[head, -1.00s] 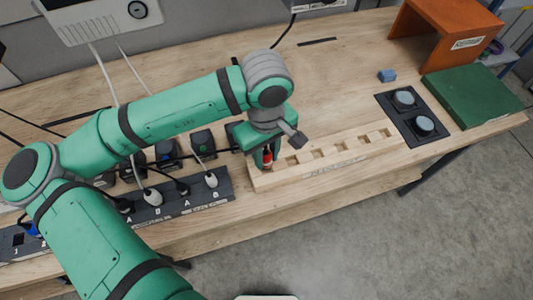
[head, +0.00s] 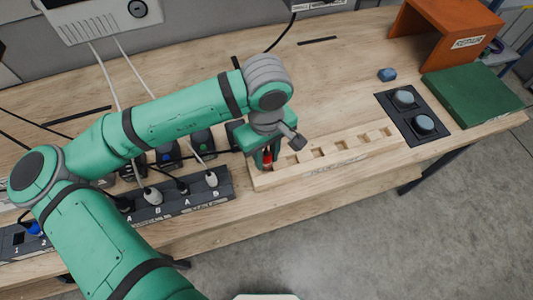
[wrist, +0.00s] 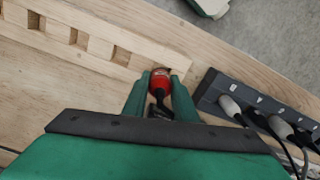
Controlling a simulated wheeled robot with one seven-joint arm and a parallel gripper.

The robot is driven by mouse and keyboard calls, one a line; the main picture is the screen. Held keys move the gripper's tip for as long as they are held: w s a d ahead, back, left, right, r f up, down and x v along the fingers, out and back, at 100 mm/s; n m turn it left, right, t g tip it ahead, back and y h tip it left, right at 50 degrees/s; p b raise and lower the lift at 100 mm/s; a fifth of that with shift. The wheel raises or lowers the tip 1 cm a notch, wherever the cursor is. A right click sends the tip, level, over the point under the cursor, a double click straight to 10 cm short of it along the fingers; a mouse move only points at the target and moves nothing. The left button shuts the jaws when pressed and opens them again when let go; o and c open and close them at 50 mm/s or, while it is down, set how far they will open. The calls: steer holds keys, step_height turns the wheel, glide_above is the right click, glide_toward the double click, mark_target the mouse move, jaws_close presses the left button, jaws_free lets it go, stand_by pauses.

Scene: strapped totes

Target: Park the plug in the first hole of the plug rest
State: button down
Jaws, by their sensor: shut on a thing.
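My gripper (head: 266,160) is shut on a red plug (head: 267,156) at the left end of the wooden plug rest (head: 330,166). In the wrist view the red plug (wrist: 160,78) sits between the two green fingers, with a black cable end below it. The plug rest (wrist: 92,34) is a pale block with a row of square holes. The plug is over or in the end hole nearest the power strip. The fingers hide that hole, so I cannot tell how deep the plug sits. The other visible holes look empty.
A dark power strip (head: 178,203) with several plugs lies just left of the rest, close to my gripper. Black boxes stand behind it. A black panel with two round knobs (head: 412,112), a green slab (head: 473,95) and an orange stand (head: 440,30) are at the right.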

steer(key=shift+f, duration=1)
steer(key=c, duration=1.4)
jaws_free()
steer(key=shift+o, duration=0.2)
step_height(320, 180, up, 11)
steer(key=shift+f, duration=0.1)
